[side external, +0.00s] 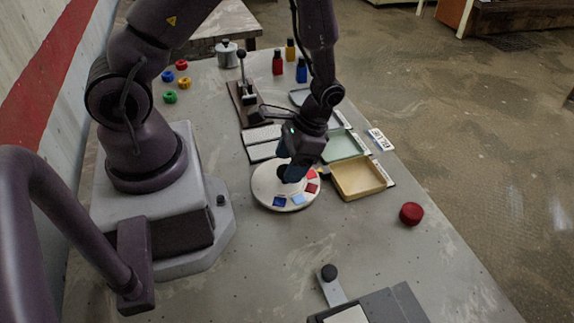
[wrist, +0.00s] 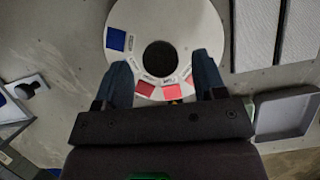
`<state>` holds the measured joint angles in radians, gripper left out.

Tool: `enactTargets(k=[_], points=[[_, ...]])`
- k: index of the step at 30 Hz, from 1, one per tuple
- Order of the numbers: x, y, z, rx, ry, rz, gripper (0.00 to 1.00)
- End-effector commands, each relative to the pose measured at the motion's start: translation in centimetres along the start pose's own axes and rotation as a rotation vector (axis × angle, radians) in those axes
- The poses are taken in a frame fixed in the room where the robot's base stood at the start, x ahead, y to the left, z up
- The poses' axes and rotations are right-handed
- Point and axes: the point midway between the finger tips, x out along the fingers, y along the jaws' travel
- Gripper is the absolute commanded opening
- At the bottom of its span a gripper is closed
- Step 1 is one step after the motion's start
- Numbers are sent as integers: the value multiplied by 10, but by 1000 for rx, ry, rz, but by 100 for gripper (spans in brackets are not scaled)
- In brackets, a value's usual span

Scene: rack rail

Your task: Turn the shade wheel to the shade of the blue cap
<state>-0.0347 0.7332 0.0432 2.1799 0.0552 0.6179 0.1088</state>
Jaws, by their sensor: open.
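The shade wheel (side external: 263,190) is a white disc lying on the grey table, with dark blue, light blue and red patches near its rim. In the wrist view the wheel (wrist: 197,27) shows a dark round centre, a dark blue patch at left and red and pink patches at the near side. My gripper (side external: 293,178) is low over the wheel. In the wrist view my gripper (wrist: 163,65) is open, its two fingers apart on either side of the wheel's near half; contact cannot be told. A small blue cap (side external: 168,76) lies at the far left among other coloured caps.
Red (side external: 278,65), blue (side external: 302,70) and yellow (side external: 290,50) bottles stand at the back. A tan tray (side external: 358,180) and green tray (side external: 346,147) lie right of the wheel. A lever device (side external: 247,105) stands behind. A dark red round piece (side external: 411,213) sits near the right edge.

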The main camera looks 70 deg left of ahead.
Motion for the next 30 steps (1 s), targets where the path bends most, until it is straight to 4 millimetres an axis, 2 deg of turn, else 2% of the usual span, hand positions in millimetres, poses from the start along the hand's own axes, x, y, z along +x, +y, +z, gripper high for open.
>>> enactTargets(k=[6, 14, 21, 23, 30], points=[[16, 0, 0, -1, -1, 0, 64], [16, 0, 0, -1, 0, 0, 64], [16, 0, 0, 0, 0, 0, 11], [16, 0, 0, 0, 0, 0, 0], [16, 0, 0, -18, 1, 7, 0]])
